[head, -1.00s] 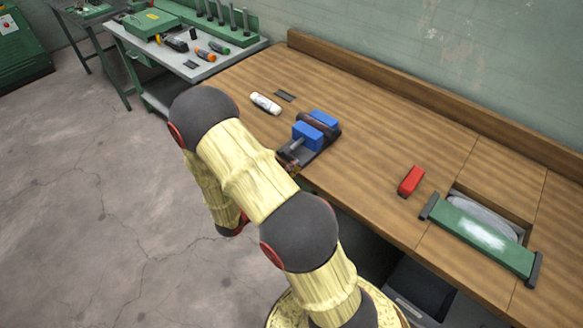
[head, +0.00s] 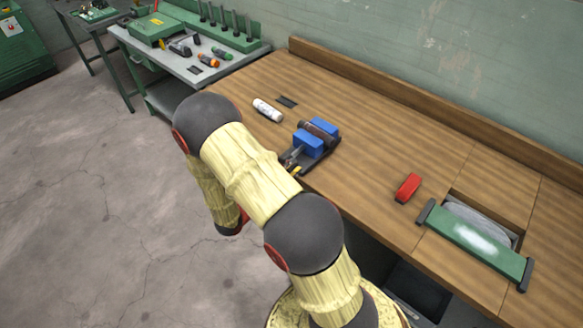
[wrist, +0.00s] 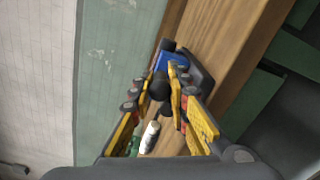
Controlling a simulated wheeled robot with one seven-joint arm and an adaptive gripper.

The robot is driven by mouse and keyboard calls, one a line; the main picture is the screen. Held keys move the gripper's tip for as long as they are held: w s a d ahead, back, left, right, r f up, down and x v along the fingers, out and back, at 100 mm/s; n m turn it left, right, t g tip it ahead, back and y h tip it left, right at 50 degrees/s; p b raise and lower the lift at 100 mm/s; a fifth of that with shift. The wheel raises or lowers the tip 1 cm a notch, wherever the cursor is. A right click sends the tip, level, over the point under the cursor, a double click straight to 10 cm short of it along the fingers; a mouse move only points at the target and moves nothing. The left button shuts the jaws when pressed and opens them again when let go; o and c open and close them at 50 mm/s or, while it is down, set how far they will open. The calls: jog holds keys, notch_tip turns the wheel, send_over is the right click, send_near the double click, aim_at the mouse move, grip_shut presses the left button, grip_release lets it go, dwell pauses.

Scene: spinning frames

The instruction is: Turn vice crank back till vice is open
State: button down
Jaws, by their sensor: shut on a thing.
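The vice is blue with a dark base and stands at the near edge of the wooden bench. Its front blue jaw (head: 307,144) and rear blue jaw (head: 327,127) have a dark brown cylinder (head: 318,132) between them. In the wrist view the blue vice (wrist: 176,61) shows just beyond my fingertips. My gripper (wrist: 167,82) has yellow finger pads and is shut on the crank, whose dark round knob (wrist: 159,87) shows between the fingers. In the head view my gripper (head: 294,168) is at the front of the vice, and my arm hides much of the crank.
A white bottle (head: 268,110) lies left of the vice, near a dark flat piece (head: 287,101). A red object (head: 407,187) and a green-covered machine part (head: 475,240) are at the right. The bench between vice and red object is clear. A grey table (head: 190,65) holds tools.

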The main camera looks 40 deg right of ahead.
aim_at(285, 158)
jog(key=w+r+n+p, duration=0.1)
jog(key=n, duration=0.1)
jog(key=n+p, duration=0.1)
jog(key=n, duration=0.1)
jog(key=w+r+n+p, duration=0.1)
jog(key=n+p, duration=0.1)
jog(key=shift+w+r, duration=0.3)
jog(key=w+f+n+p, duration=0.4)
jog(key=w+n+p, duration=0.2)
jog(key=n, duration=1.4)
jog(key=shift+w+a+n, duration=0.3)
jog(key=shift+w, duration=0.45)
jog(key=shift+f, duration=0.1)
